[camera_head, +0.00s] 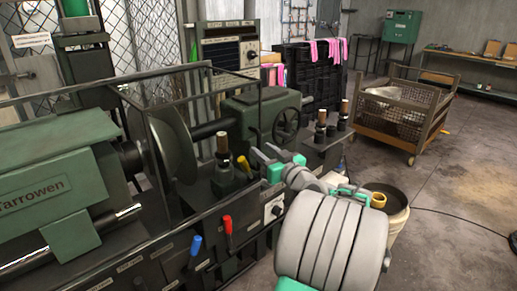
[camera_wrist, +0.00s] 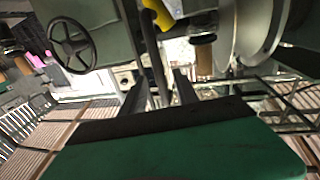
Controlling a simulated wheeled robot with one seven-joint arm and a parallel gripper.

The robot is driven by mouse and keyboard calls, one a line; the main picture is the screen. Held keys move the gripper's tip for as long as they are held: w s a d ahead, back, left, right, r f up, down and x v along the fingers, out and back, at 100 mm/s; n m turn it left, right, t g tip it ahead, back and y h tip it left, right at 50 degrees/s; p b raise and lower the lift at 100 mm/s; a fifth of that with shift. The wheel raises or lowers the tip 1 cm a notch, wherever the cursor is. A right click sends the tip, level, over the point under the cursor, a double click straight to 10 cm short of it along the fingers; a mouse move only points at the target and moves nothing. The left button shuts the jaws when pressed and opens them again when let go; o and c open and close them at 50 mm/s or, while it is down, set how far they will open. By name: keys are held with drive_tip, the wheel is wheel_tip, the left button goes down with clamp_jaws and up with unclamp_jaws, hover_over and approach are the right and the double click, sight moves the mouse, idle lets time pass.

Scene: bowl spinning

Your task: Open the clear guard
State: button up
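The clear guard (camera_head: 207,66) is a see-through box with a thin dark frame over the disc and spindle of the green lathe, and it looks closed. Its right upright bar (camera_head: 260,108) comes down just above my gripper (camera_head: 262,155). My gripper is at the guard's lower right corner, fingers apart. In the wrist view, a dark bar (camera_wrist: 154,55) runs between the two fingertips (camera_wrist: 158,88); I cannot tell whether it belongs to the guard or whether the fingers touch it. A yellow-ended lever (camera_head: 243,163) is close to the left of my gripper.
A blue lever (camera_head: 195,245) and a red lever (camera_head: 228,225) stand up along the lathe's front. The handwheel (camera_head: 286,124) is behind my gripper. A bucket (camera_head: 390,208) stands right of the lathe. A wire cart (camera_head: 402,108) stands farther back, with open floor around it.

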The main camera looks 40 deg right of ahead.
sight(260, 148)
drive_tip(key=shift+w+d, duration=0.2)
drive_tip(key=shift+w, duration=1.3)
drive_tip(key=shift+c, duration=0.5)
clamp_jaws()
